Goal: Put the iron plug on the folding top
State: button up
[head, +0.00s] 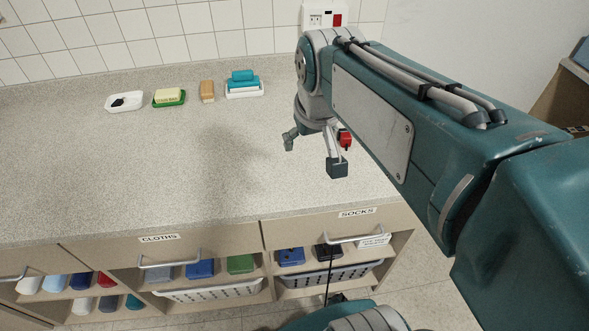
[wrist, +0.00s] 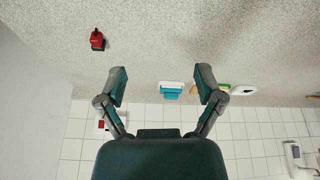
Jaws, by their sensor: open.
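A small red and black piece that looks like the iron plug (head: 345,138) shows beside my gripper in the head view. In the wrist view, the plug (wrist: 97,40) lies on the speckled surface at upper left, clear of the fingers. The pale speckled counter (head: 160,160) appears to be the folding top; it also fills the upper wrist view (wrist: 230,45). My gripper (head: 313,153) is over the counter's right part. Its fingers are spread with nothing between them (wrist: 161,88).
A white wall outlet with a red part (head: 325,16) is at the back. Along the back stand a white dish (head: 124,101), a green dish with yellow soap (head: 169,97), a brown bar (head: 207,91) and a white dish with blue bars (head: 244,89). The counter's middle is free.

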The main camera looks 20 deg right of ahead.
jog(key=s+a+f+t, duration=0.1)
jog(key=s+a+f, duration=0.2)
jog(key=s, duration=0.5)
jog(key=shift+s+a+n+t+y, duration=0.2)
jog(key=shift+a+n+t+y, duration=0.15)
jog(key=shift+a, duration=0.3)
jog(key=shift+f, duration=0.1)
jog(key=c, duration=0.4)
jog(key=shift+a, duration=0.15)
